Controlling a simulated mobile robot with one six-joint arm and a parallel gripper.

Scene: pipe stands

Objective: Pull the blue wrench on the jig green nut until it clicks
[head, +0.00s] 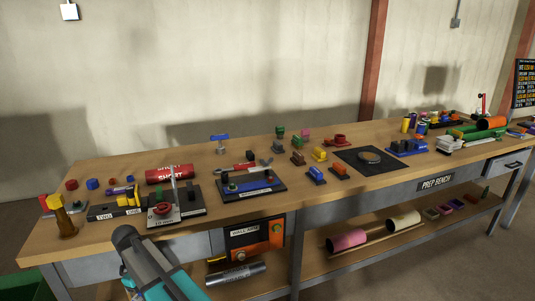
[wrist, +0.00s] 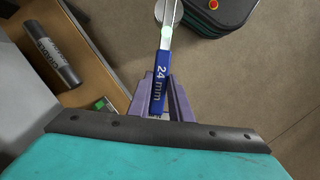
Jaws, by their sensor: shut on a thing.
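In the wrist view my gripper (wrist: 161,84) is shut on the blue handle of a wrench (wrist: 162,68) marked "24 mm". Its silver shank runs to the top edge, where its far end is cut off. Floor shows behind it, with no nut in contact visible. In the head view a dark board with a blue block (head: 262,183) on the bench looks like the jig. A small green piece (head: 232,187) sits at its left and may be the green nut.
The bench (head: 330,195) carries several tools, colored blocks and a dark square mat (head: 385,159). A fixture with a red ring (head: 162,209) stands left of the jig. A grey cylinder (head: 236,273) lies below. In the wrist view, open floor (wrist: 240,85) is right of my gripper.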

